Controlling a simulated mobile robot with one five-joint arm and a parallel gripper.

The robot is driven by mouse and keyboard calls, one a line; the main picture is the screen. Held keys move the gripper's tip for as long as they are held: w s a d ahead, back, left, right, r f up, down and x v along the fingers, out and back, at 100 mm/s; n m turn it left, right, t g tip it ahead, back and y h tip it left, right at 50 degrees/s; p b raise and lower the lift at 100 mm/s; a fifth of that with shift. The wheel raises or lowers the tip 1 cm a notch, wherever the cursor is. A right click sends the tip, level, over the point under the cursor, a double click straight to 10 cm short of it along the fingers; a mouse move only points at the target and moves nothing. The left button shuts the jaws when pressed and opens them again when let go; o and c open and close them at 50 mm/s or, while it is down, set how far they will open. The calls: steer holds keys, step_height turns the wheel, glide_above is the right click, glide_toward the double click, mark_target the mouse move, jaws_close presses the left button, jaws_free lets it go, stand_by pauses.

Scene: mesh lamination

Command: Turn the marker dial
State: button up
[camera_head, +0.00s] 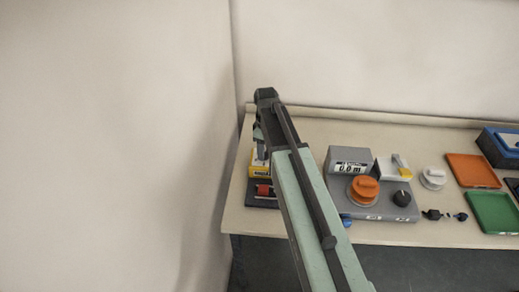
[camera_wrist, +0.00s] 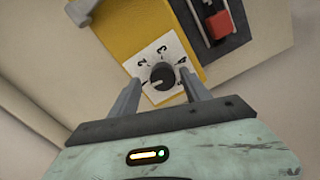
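The marker dial (camera_wrist: 162,76) is a dark round knob with a light pointer line, on a white plate (camera_wrist: 148,58) with numbers. The plate sits on a yellow block (camera_wrist: 125,22). In the wrist view my gripper (camera_wrist: 160,83) is open, with one finger on each side of the dial. I cannot tell whether the fingers touch it. In the head view my arm hides the dial, and the yellow block (camera_head: 258,163) shows only in part, left of my arm. My gripper's fingers are not clear in the head view.
A red part (camera_wrist: 218,24) in a dark holder is beside the yellow block. Right of my arm stands a grey device (camera_head: 345,170) with an orange knob (camera_head: 363,188) and a black knob (camera_head: 402,198). Orange (camera_head: 471,157) and green (camera_head: 494,196) trays lie further right. A wall is close on the left.

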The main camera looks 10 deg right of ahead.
steer(key=shift+r, duration=0.15)
step_height(320, 180, up, 8)
steer(key=p, duration=0.8)
steer(key=shift+f, duration=0.2)
